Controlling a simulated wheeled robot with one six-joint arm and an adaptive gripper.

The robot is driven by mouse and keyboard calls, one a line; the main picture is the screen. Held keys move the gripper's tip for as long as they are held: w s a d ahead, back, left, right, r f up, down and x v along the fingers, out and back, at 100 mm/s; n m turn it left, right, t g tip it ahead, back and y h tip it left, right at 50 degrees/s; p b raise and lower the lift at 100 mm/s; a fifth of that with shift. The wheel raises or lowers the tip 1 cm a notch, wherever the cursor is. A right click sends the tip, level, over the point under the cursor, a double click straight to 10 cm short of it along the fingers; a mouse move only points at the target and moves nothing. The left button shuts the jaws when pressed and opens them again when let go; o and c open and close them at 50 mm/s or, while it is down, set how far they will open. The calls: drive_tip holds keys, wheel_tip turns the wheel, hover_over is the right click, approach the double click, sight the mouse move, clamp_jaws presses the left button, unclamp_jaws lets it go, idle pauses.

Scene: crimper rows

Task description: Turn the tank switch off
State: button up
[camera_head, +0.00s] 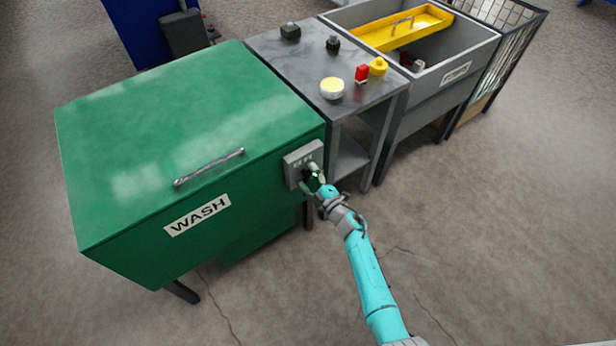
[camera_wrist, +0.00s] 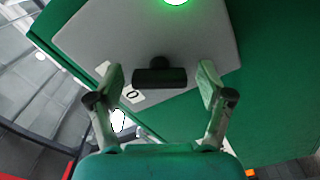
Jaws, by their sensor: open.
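The green wash tank (camera_head: 160,130) stands at the left with its lid down and a WASH label on its front. A grey switch box (camera_head: 297,155) is fixed to its right end and also fills the upper wrist view (camera_wrist: 205,30). On the box is a black switch handle (camera_wrist: 160,76), with a white label marked 0 (camera_wrist: 132,94) below left of it. A green lamp glows above the handle in the wrist view (camera_wrist: 176,1). My gripper (camera_head: 313,179) is at the box. In the wrist view it is open (camera_wrist: 160,82), with one finger either side of the handle; contact cannot be told.
A grey bench (camera_head: 290,62) beside the tank holds a yellow-topped round pot (camera_head: 332,88), a red object (camera_head: 362,74), a yellow object (camera_head: 378,66) and dark pieces. A grey basin (camera_head: 450,95) with a yellow tray (camera_head: 400,28) stands beyond. The floor at right is clear.

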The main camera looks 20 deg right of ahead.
drive_tip(key=shift+c, duration=0.2)
drive_tip(key=c, duration=1.1)
drive_tip(key=n, duration=0.5)
drive_tip(key=shift+n, duration=0.4)
drive_tip(key=n, duration=0.6)
drive_tip(key=shift+f, duration=0.1)
drive_tip(key=o, duration=1.1)
